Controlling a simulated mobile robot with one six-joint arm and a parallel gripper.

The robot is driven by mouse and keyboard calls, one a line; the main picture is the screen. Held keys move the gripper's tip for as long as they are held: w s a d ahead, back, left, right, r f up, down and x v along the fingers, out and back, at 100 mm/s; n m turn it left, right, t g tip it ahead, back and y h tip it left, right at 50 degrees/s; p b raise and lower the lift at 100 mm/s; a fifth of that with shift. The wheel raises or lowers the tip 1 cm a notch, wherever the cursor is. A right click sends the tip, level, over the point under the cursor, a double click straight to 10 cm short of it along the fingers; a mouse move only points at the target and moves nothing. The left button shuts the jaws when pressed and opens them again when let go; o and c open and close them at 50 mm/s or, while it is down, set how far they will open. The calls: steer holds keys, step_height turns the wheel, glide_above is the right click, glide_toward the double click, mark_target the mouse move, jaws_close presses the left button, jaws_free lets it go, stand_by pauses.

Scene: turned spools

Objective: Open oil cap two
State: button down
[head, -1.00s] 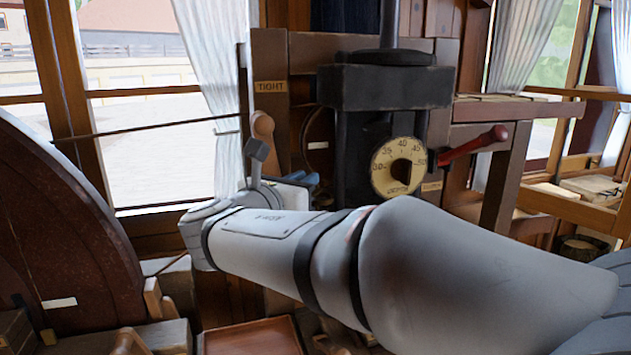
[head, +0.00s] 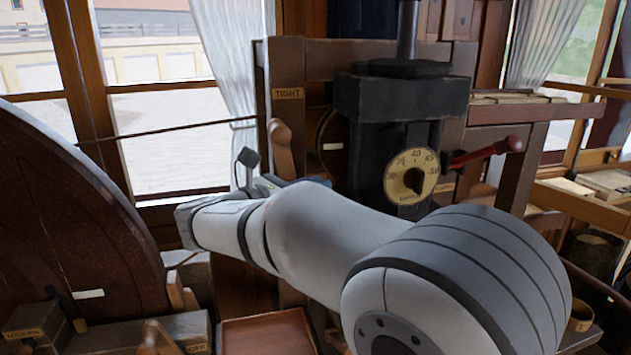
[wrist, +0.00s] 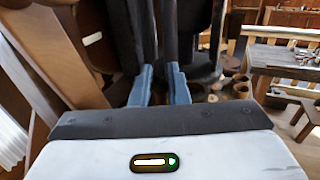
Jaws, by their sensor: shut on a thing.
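My gripper (wrist: 159,82) shows in the wrist view as two blue fingers with a narrow gap between them. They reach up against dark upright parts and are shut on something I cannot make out. In the head view my white arm crosses the middle, and its wrist hides most of the gripper; a bit of blue shows behind it, left of the black press (head: 395,110). I cannot pick out an oil cap, or its number, in either view.
A wooden lever (head: 280,148) stands below a TIGHT label (head: 288,93). A large dark red wheel (head: 75,225) fills the left. A shallow wooden tray (head: 265,335) lies below my arm.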

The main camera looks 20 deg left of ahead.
steer(key=c, duration=1.5)
jaws_free()
steer(key=b+v, duration=0.1)
steer(key=v, duration=0.7)
